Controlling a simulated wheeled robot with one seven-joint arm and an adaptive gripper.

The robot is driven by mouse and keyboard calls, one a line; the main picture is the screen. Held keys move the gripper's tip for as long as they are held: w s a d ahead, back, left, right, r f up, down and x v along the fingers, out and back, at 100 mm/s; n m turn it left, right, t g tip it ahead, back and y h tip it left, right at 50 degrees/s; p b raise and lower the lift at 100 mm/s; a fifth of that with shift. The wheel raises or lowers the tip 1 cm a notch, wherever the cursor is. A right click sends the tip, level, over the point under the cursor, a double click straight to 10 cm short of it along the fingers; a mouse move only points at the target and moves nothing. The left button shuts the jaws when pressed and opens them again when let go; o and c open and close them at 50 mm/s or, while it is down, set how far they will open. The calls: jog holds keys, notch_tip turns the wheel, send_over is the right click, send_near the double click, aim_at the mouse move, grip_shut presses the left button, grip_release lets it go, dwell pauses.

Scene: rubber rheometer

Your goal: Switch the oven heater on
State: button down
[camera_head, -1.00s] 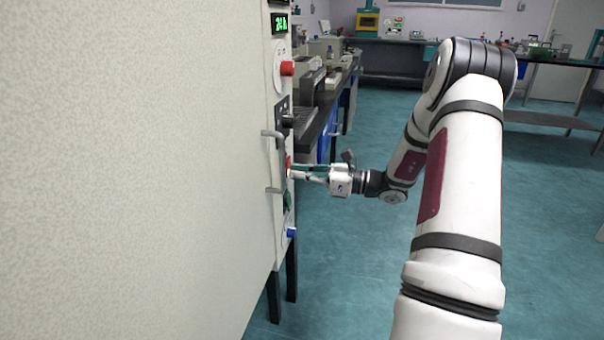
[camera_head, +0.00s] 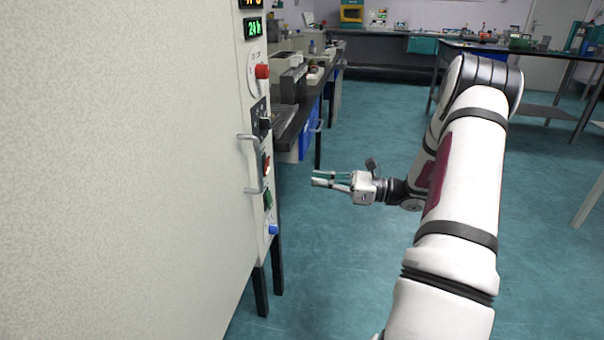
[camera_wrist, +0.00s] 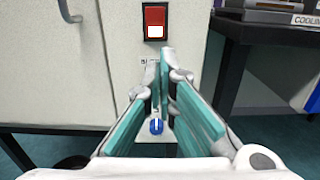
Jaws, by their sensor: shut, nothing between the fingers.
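The oven (camera_head: 120,150) fills the left of the head view, with its control panel along its right edge. A red rocker switch (camera_wrist: 155,22) in a dark frame is at the top of the wrist view, its lower part bright white; it also shows edge-on in the head view (camera_head: 265,163). Below it is a green switch (camera_head: 268,198), hidden behind my fingers in the wrist view. Which switch is the heater's I cannot read. My gripper (camera_head: 315,179) is shut and empty, out in front of the panel, apart from it, at a height between the two switches.
A blue knob (camera_head: 272,229) is at the panel's bottom; a red knob (camera_head: 262,71) and black knob (camera_head: 265,122) are higher, under a green display (camera_head: 253,28). A metal door handle (camera_head: 250,165) stands left of the switches.

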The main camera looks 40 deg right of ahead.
jog(key=shift+v, duration=1.25)
jog(key=shift+w, duration=0.1)
